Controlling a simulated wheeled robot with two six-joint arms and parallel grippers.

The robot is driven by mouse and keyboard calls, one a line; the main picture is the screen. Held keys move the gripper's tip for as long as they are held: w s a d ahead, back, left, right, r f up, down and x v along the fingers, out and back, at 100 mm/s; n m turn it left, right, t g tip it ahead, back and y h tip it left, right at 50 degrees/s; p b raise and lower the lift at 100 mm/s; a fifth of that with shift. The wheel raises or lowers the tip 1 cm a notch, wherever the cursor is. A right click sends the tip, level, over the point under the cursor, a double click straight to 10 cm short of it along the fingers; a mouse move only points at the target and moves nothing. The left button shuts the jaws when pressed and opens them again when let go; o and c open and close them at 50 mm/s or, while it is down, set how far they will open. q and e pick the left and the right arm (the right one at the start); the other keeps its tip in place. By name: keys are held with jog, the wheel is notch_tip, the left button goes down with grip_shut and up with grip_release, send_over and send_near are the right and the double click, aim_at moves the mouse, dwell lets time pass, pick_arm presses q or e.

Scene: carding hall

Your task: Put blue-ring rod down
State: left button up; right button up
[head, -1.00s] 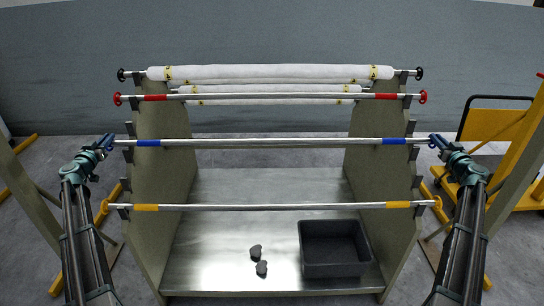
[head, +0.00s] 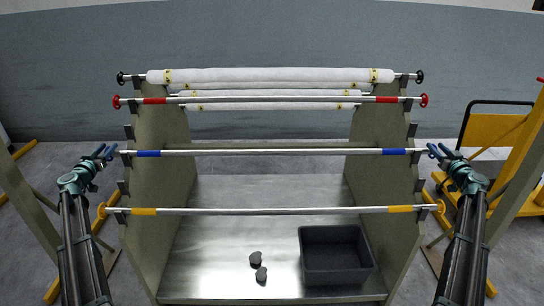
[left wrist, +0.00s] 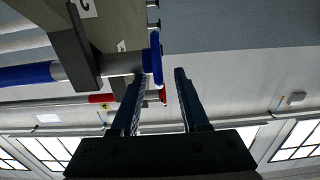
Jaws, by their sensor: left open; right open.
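The blue-ring rod (head: 270,152) spans the two side panels, level, and appears to rest in the brackets at both ends. Its blue end disc (left wrist: 155,58) and a blue ring (left wrist: 28,75) show in the left wrist view, with the rod lying at a dark bracket (left wrist: 75,50). My left gripper (head: 107,152) is open just outside the rod's left end; in the left wrist view its fingers (left wrist: 163,80) are apart, with the disc close by the left fingertip. My right gripper (head: 437,152) is open at the rod's right end. Whether either finger touches the rod is unclear.
A red-ring rod (head: 270,100) and white rolls (head: 270,76) sit behind; a yellow-ring rod (head: 270,211) is in front. A dark bin (head: 312,283) and two dark lumps (head: 256,259) lie on the metal floor plate (head: 215,270). A yellow cart (head: 495,131) stands at right.

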pick_arm(q)
jog(key=s, duration=1.1)
jog(key=shift+s, duration=0.2)
pick_arm(e)
jog(key=s, duration=1.2)
jog(key=shift+d, duration=0.15)
pick_arm(q)
jog(key=shift+d, duration=0.15)
